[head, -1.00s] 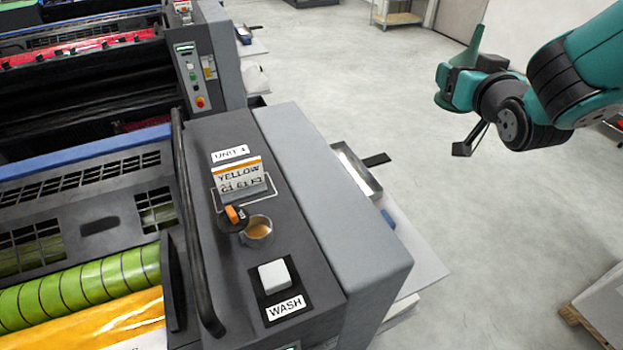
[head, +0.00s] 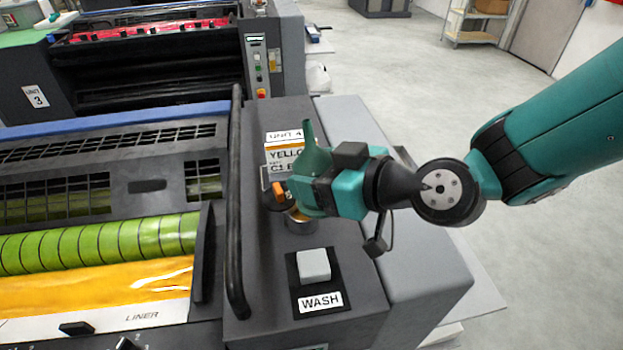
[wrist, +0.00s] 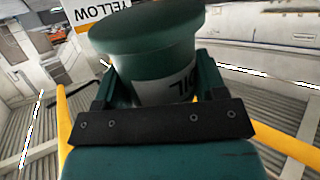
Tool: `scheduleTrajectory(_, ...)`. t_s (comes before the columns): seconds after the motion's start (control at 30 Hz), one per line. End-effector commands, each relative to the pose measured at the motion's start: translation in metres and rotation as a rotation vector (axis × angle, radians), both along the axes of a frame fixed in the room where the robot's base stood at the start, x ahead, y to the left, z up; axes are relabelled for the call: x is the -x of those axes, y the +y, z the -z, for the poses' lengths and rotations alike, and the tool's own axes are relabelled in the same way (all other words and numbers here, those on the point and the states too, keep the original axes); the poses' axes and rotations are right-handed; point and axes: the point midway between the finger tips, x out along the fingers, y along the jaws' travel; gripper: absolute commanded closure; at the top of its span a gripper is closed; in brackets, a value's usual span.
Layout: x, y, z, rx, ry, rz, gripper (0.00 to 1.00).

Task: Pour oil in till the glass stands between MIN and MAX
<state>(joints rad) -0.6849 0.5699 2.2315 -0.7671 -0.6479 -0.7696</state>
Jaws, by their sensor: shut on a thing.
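My gripper (head: 303,184) is over the press unit's dark side housing, beside an open orange filler cap (head: 279,189) and a round metal filler cup (head: 300,224). It partly covers the cup. In the wrist view its fingers are shut on a dark green oil container (wrist: 145,55) with a broad rim and a white label whose lettering looks upside down. In the head view I cannot separate the container from the green gripper parts. I cannot tell whether oil is flowing. No glass with MIN and MAX marks can be made out.
A white WASH button (head: 313,265) is in front of the cup. A black rail (head: 237,200) and green roller (head: 100,245) lie left. Open floor (head: 420,90) is at back right.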

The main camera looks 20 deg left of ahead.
Motion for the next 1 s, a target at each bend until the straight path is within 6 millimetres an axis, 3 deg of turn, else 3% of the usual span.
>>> scheduleTrajectory(0.27, 0.007, 0.002, -0.003, 0.034, 0.01, -0.025, 0.71)
scheduleTrajectory(1.0, 0.01, -0.016, 0.013, 0.268, 0.068, -0.023, 0.71)
